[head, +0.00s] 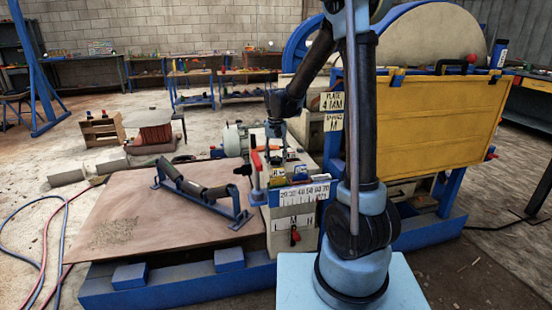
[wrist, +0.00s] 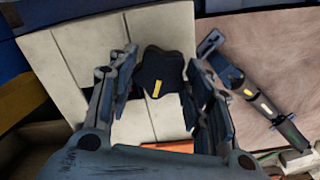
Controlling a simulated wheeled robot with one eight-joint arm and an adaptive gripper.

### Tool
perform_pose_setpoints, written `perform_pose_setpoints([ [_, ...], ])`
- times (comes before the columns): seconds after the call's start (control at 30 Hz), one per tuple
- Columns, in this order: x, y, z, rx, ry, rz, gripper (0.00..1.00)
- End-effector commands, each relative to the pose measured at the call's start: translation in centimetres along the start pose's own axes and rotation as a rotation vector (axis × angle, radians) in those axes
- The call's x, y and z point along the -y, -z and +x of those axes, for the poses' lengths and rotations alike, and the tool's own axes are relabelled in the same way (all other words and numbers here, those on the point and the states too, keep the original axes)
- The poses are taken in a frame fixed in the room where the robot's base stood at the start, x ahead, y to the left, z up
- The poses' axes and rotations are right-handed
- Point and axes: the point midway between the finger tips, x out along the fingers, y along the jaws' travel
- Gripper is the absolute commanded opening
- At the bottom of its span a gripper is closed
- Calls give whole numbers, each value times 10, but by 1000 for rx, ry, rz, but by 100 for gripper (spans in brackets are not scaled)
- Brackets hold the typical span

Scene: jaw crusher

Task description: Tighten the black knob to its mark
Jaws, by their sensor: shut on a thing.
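The black knob (wrist: 160,74) shows in the wrist view as a dark, lobed knob with a short yellow line on its face. It sits on a pale panelled surface (wrist: 75,50). My gripper (wrist: 163,62) has one finger on each side of the knob and is shut on it. The fingers hide parts of its sides. In the head view my gripper (head: 276,150) points down over the top of a cream control box (head: 292,220). The knob cannot be made out there. I cannot tell which mark the yellow line meets.
The box front carries a number scale (head: 303,193), L M H letters and a small red selector (head: 295,236). A red-handled lever (head: 256,162) stands just left of my gripper. A roller frame (head: 203,192) lies on the brown plate. A yellow panel (head: 440,125) stands right.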

Motion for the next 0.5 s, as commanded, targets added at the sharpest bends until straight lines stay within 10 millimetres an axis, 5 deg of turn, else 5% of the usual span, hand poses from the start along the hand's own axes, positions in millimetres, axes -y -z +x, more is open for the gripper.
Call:
perform_pose_setpoints([
  [0.5,0,3,-1,-5,1,135,22],
])
